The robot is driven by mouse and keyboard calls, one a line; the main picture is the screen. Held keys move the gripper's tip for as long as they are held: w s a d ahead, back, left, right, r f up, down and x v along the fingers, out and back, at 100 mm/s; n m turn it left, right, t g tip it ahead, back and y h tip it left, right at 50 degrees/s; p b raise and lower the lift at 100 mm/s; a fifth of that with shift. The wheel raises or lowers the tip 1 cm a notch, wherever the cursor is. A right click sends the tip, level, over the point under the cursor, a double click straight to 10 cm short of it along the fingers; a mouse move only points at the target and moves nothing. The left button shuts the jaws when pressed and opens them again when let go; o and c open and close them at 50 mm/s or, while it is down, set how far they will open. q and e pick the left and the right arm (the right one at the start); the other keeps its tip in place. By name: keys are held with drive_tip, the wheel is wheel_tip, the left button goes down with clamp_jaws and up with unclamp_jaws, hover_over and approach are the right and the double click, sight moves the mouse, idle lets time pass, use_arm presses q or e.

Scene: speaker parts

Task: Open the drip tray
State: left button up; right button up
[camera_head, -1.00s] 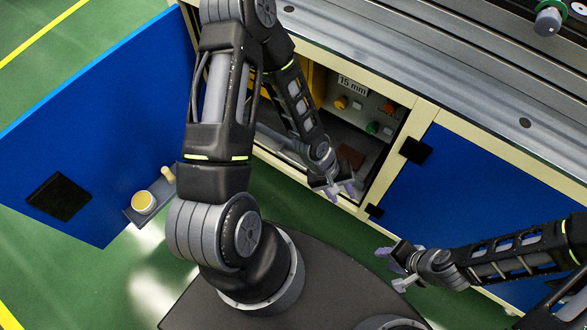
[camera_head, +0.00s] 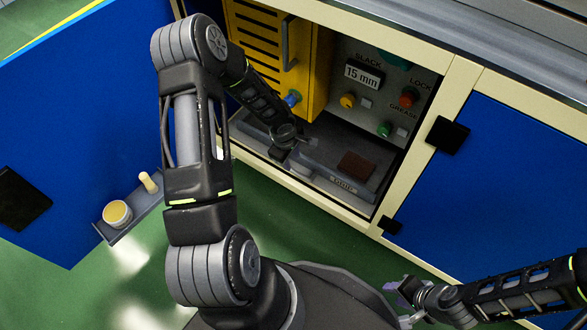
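The cabinet stands open, and a low dark grey tray (camera_head: 325,160) lies along its floor. A small label (camera_head: 343,184), too small to read surely, is on its front edge. A brown block or patch (camera_head: 356,165) lies on top at the right. I take this to be the drip tray; it sits inside the cabinet. My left gripper (camera_head: 303,142) reaches into the cabinet, low over the tray's left part. Its fingers are mostly hidden and I cannot tell whether they touch it.
A yellow slotted box (camera_head: 268,50) with a handle stands inside at the left. A panel (camera_head: 385,85) with coloured buttons is behind the tray. The opened blue door (camera_head: 75,120) carries a small shelf (camera_head: 120,232) with a cup. A closed blue door (camera_head: 500,170) is at the right.

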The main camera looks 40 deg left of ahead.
sight(294, 170)
use_arm(q)
drive_tip(key=f, duration=0.2)
drive_tip(key=w+f+b, duration=0.1)
drive_tip(key=f, duration=0.2)
drive_tip(key=f+b, duration=0.1)
drive_tip(key=f, duration=0.1)
drive_tip(key=shift+w+f, duration=0.25)
drive_tip(key=shift+f, duration=0.1)
clamp_jaws()
idle(1.1)
